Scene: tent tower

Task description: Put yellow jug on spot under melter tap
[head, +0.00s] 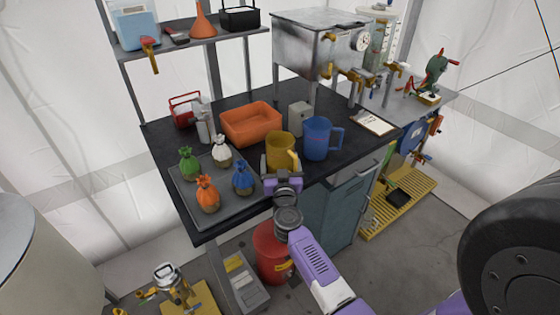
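The yellow jug (281,148) stands upright near the front edge of the black-topped table (222,208), its handle toward the right and front. My gripper (280,168) is at the jug's near side, with a grey finger showing along its left. The wrist and jug hide the other finger's contact, so I cannot tell whether it grips. The melter appears to be the steel tank (305,45) on legs at the back right, with brass taps (335,76) low on its front. No marked spot under a tap can be made out.
A blue jug (317,138) stands close to the right of the yellow jug. An orange tub (251,123) and a grey block (299,117) are behind. Several tied bags, including a blue one (243,178), sit left on a tray. A clipboard (375,123) lies right.

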